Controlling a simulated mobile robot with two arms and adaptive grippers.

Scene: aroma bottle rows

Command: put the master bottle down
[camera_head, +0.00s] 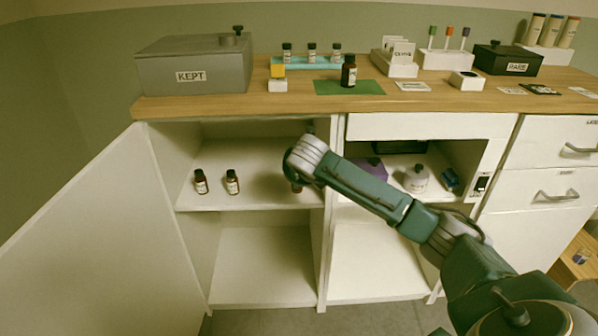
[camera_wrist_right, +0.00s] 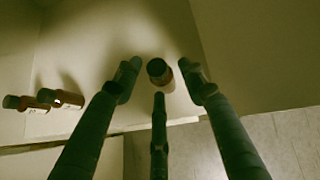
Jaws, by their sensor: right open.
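A brown bottle with a dark cap (camera_wrist_right: 160,72) stands on the cabinet's upper shelf (camera_head: 262,193), between the fingers of my right gripper (camera_wrist_right: 159,82). The fingers are spread around it and look apart from it. In the head view this bottle (camera_head: 297,187) is mostly hidden behind my right wrist. Two similar bottles stand to the left on the same shelf, one (camera_head: 201,182) and another (camera_head: 232,182). I cannot tell by a label which bottle is the master. My left gripper is out of view.
Another brown bottle (camera_head: 349,72) stands on a green mat (camera_head: 330,88) on the counter. The cabinet door (camera_head: 95,235) is open at the left. The divider (camera_head: 328,245) is close to my right wrist. The lower shelf (camera_head: 262,275) is empty.

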